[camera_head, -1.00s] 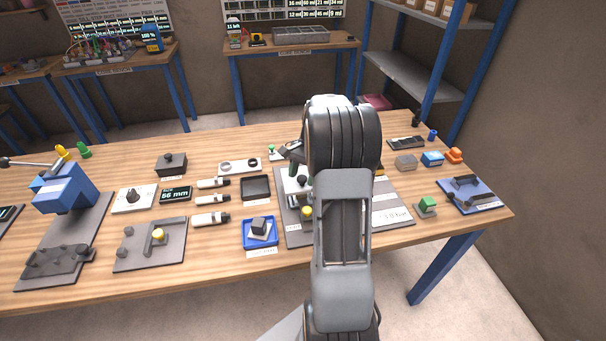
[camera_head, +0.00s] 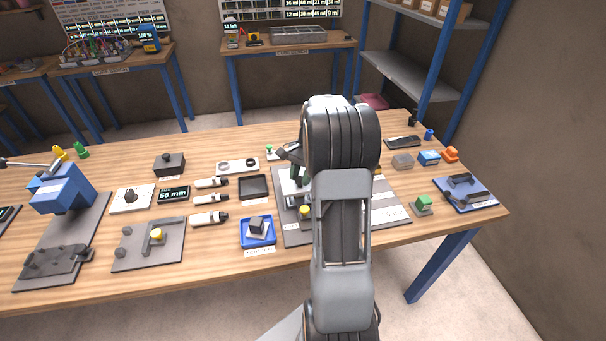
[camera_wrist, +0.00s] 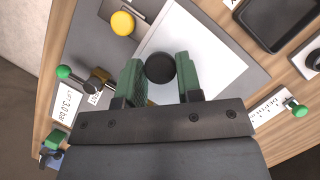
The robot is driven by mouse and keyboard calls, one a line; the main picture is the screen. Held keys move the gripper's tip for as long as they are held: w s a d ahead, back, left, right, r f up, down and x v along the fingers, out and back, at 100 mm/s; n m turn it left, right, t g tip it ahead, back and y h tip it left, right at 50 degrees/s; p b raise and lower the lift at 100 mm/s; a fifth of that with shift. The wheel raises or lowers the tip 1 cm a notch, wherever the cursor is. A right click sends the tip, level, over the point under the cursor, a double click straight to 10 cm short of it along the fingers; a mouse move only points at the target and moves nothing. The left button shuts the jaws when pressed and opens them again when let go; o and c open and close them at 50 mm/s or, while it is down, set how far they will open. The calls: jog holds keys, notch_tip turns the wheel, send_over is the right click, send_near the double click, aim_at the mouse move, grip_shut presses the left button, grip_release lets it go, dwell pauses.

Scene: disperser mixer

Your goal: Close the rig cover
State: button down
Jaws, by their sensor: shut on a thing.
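The rig is a grey base plate (camera_head: 290,236) at the front middle right of the wooden bench, partly hidden by my arm. In the wrist view a pale flat panel (camera_wrist: 205,48), which looks like the rig cover, lies over the grey plate; I cannot tell how far it is open. A round black knob (camera_wrist: 160,68) stands at the panel's edge. My gripper (camera_wrist: 160,75) has its green fingers on both sides of this knob and is shut on it. In the head view my gripper (camera_head: 298,172) is over the rig, mostly hidden behind my arm.
A yellow knob (camera_wrist: 122,23) and a green-tipped rod (camera_wrist: 64,72) stand beside the panel. A blue tray (camera_head: 258,244) and a black tray (camera_head: 254,187) lie left of the rig. A green block (camera_head: 423,203) sits to its right.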

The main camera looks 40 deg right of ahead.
jog(key=shift+s+a, duration=0.2)
jog(key=shift+s, duration=0.35)
jog(key=shift+w+a, duration=0.1)
jog(key=shift+w, duration=0.05)
jog(key=c, duration=1)
grip_release()
jog(key=shift+o, duration=1.1)
jog(key=v, duration=1.4)
jog(key=shift+f, duration=0.15)
